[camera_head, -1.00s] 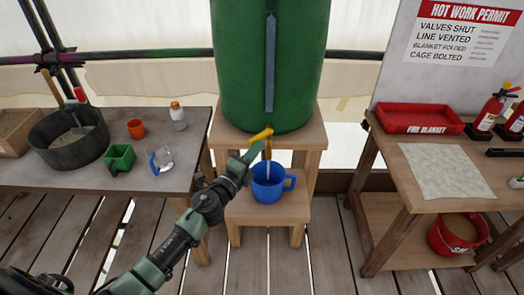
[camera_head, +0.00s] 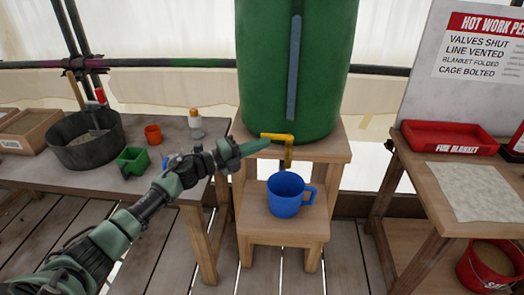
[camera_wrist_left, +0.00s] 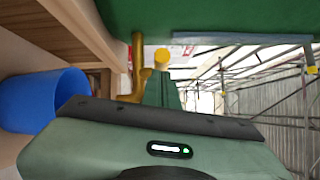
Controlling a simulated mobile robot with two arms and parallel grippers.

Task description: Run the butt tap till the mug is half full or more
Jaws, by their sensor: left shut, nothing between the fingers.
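The green butt (camera_head: 298,70) stands on a wooden stand with its yellow tap (camera_head: 288,152) low on the front. The tap's handle points left, and no stream shows below the spout. The blue mug (camera_head: 286,196) stands upright on the lower step under the tap; its water level cannot be made out. My left gripper (camera_head: 262,146) is shut and empty, its tip just left of the tap near the handle's end; whether they touch is unclear. The wrist view shows the tap (camera_wrist_left: 137,70) just beyond the fingers and the mug (camera_wrist_left: 42,100) at left. My right gripper is out of view.
The right bench carries a red fire blanket tray (camera_head: 448,138). The step beside the mug is clear.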

